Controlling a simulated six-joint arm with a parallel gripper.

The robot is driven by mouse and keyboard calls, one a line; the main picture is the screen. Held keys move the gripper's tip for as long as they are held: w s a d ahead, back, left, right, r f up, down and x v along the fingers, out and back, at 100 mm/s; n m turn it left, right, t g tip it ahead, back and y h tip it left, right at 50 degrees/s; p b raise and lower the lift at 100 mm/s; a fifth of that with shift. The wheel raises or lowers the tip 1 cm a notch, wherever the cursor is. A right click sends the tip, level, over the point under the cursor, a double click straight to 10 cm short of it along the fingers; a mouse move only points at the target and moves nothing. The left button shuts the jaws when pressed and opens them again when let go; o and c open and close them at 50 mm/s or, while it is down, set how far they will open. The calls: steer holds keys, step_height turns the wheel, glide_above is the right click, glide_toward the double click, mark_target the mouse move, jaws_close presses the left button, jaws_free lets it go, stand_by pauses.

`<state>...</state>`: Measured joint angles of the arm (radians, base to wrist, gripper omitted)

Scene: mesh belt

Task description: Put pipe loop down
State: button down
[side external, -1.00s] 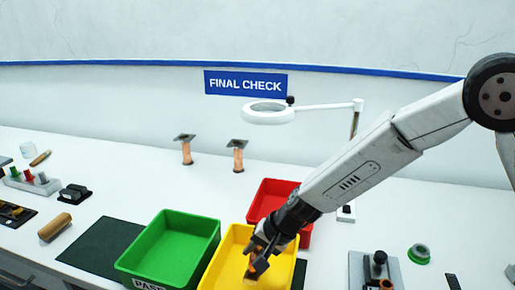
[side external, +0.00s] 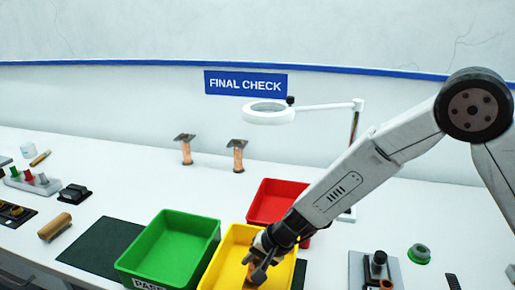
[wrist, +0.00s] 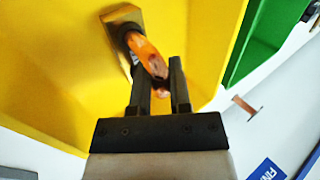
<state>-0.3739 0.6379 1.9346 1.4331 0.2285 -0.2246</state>
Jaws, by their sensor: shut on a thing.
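The pipe loop (wrist: 143,48) is a bent copper-coloured tube with a dark and brassy flat plate (wrist: 121,28) at one end. In the wrist view my gripper (wrist: 160,66) is shut on the tube, with the plate end beyond the fingers. In the side view my gripper (side external: 259,268) is down inside the yellow bin (side external: 232,245), and the loop is mostly hidden by the fingers. The yellow bin's inside (wrist: 55,70) fills the background of the wrist view. I cannot tell whether the loop touches the bin floor.
A green bin (side external: 172,240) stands left of the yellow one, and a red bin (side external: 278,196) behind it. Two copper posts with dark tops (side external: 238,156) stand at the back. A magnifier lamp (side external: 268,113) overhangs the table. A fixture (side external: 375,267) sits at right.

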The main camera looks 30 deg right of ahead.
steer(key=c, duration=1)
jaws_free()
steer(key=shift+f, duration=0.15)
steer(key=o, duration=0.4)
steer(key=shift+o, duration=0.2)
steer(key=shift+s+d+r, duration=0.1)
steer(key=shift+d+r, duration=0.05)
steer(key=shift+r, duration=0.35)
steer(key=v, duration=1.1)
steer(key=shift+s, duration=0.1)
